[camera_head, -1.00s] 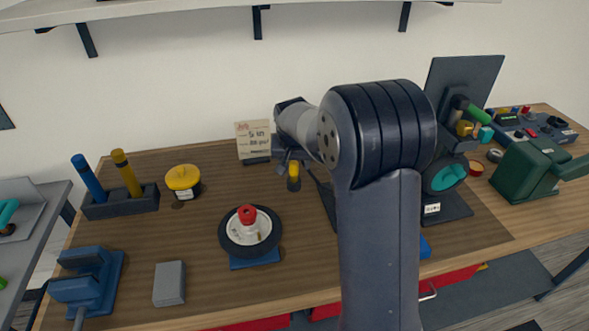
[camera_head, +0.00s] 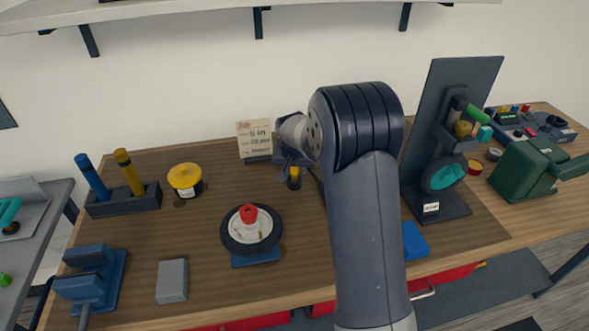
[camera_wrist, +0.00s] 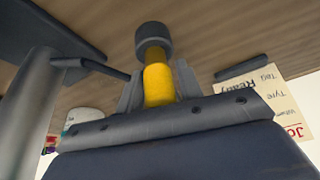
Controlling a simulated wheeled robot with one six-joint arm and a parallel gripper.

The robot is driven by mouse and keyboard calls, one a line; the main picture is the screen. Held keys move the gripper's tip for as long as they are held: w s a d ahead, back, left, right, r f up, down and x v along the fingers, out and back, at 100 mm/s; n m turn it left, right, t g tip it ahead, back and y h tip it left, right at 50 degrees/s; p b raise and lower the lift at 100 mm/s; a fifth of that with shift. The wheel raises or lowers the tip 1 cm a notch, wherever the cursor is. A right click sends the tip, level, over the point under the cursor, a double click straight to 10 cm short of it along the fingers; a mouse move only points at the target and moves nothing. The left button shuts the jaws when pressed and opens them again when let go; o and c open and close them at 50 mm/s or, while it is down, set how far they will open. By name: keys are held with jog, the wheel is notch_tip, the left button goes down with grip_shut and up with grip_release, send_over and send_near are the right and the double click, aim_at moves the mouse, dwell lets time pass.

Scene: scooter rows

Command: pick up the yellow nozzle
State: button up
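The yellow nozzle (camera_head: 295,171) is upright near the back middle of the wooden bench, below my wrist, with a dark end pointing down. In the wrist view the yellow nozzle (camera_wrist: 158,86) sits between the two grey fingers of my gripper (camera_wrist: 159,88), which lie close against both its sides. Its dark round end (camera_wrist: 153,39) projects beyond the fingertips toward the bench. My gripper looks shut on it. I cannot tell whether the dark end touches the bench. In the head view my gripper (camera_head: 293,164) is small and partly hidden by the wrist.
A card on a stand (camera_head: 255,139) is close behind and left of the gripper. A black display stand (camera_head: 440,202) is right of my arm. A wheel (camera_head: 252,230) on a blue base and a yellow-lidded pot (camera_head: 185,178) are left. Bare bench lies between them.

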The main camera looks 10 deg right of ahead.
jog(key=c, duration=0.7)
jog(key=shift+r, duration=0.1)
